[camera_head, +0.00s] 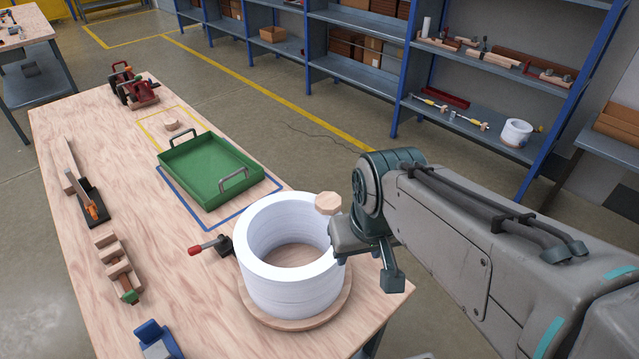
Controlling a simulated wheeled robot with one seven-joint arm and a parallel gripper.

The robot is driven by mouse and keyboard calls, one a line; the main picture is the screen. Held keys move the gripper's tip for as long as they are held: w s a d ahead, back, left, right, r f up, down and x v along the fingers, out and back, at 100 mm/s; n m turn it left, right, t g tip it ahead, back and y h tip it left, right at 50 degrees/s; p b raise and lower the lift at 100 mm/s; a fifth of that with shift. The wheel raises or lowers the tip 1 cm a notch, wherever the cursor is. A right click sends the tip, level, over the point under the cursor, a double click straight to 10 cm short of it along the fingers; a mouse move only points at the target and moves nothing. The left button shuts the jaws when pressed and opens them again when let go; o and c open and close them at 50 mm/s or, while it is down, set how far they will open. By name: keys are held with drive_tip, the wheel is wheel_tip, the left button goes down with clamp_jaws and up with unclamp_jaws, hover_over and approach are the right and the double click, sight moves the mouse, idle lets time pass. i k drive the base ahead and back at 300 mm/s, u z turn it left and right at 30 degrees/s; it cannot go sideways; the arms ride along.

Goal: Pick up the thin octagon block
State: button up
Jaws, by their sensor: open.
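A light wooden octagon block (327,202) shows at the back right rim of a large white ring (291,272); I cannot tell whether it rests on the rim or lies behind it. My gripper (371,262) is open, at the right side of the white ring, just right of and nearer than this block. One finger side overlaps the ring's right edge in the picture, and I see nothing between the fingers. Another small wooden block (172,124) lies inside a yellow outline at the far end of the table; its thickness is hard to judge.
The white ring stands on a round wooden base (262,318) on the wooden table (85,180). A green tray (210,175) sits in a blue outline. A red-handled clamp (212,246), a hand plane (92,203) and wooden pieces (118,268) lie left. Shelves stand behind.

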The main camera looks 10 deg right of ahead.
sight(326, 202)
drive_tip(key=u, duration=3.05)
drive_tip(key=k, duration=1.45)
drive_tip(key=z, duration=1.6)
drive_tip(key=i, duration=0.5)
drive_tip(key=z, duration=0.1)
